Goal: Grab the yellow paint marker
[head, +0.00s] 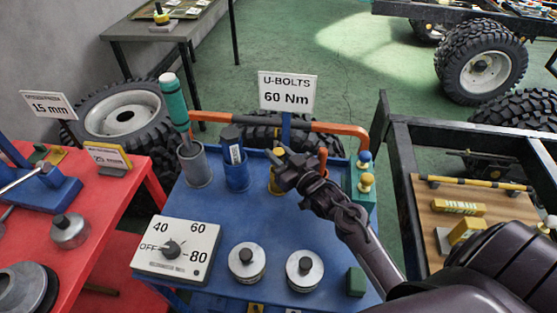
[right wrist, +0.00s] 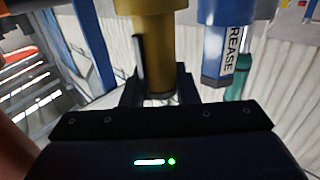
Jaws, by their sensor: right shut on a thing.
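The yellow paint marker (right wrist: 155,45) shows in the right wrist view as a yellow cylinder between the fingers. In the head view only a yellow part (head: 275,184) shows beside the fingers; the rest is hidden by my gripper. My right gripper (head: 287,163) is over the back of the blue table, its arm coming in from the lower right. It is shut on the yellow cylinder. My left gripper is not in view.
The blue table (head: 215,208) bears a dial box (head: 178,250). An orange bar (head: 335,128) runs behind.

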